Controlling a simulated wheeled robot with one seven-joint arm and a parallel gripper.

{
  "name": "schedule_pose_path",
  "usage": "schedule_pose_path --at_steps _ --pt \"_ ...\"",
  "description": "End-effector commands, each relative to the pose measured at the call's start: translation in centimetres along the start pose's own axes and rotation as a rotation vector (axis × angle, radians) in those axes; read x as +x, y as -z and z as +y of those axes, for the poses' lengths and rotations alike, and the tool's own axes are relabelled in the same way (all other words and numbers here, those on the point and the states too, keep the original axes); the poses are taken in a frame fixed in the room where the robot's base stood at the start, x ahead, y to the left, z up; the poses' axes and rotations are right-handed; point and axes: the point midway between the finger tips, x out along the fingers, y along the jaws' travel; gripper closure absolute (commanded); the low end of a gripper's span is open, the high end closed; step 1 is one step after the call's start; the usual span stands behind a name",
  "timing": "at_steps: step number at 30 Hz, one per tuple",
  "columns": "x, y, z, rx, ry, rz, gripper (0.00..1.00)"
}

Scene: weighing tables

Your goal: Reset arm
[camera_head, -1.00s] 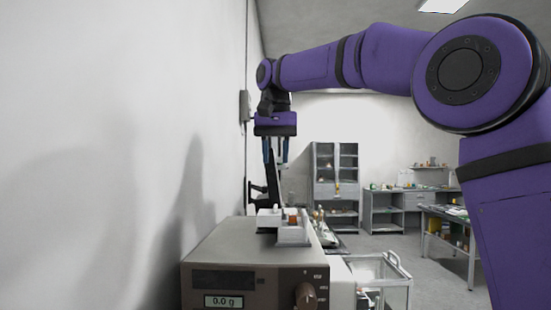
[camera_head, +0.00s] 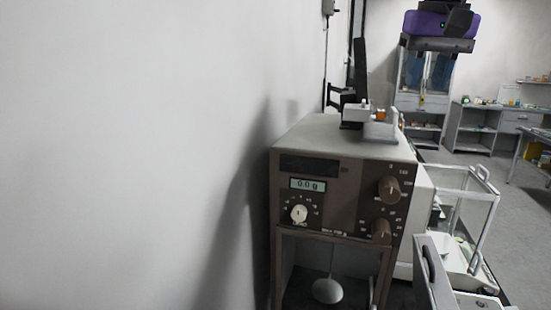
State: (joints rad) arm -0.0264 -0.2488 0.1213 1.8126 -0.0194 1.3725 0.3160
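My gripper (camera_head: 428,80) hangs at the top right, below its purple wrist housing. Its two dark blue fingers point down and stand apart, with nothing seen between them. It is in the air to the right of the brown weighing scale (camera_head: 338,225), in front of the far cabinet in the picture. The scale's display (camera_head: 308,185) reads 0.0 g. Most of my arm is out of view above.
A clear-sided case (camera_head: 470,205) is to the right. The wall (camera_head: 130,150) fills the left. Open floor (camera_head: 480,170) shows at right.

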Motion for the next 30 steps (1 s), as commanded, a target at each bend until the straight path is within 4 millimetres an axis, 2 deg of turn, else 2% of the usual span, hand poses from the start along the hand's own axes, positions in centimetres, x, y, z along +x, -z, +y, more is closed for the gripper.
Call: schedule_pose_path --at_steps 1,8,18,24,30 --pt "0.5 -1.4 0.8 -0.009 0.002 0.016 0.66" --pt "3.5 -7.1 3.8 -0.058 0.015 0.091 0.66" --pt "9.5 -15.3 7.6 -0.126 0.033 0.199 0.66" --pt "12.1 -18.3 8.7 -0.153 0.04 0.241 0.66" --pt "12.9 -19.0 8.9 -0.16 0.042 0.252 0.66"
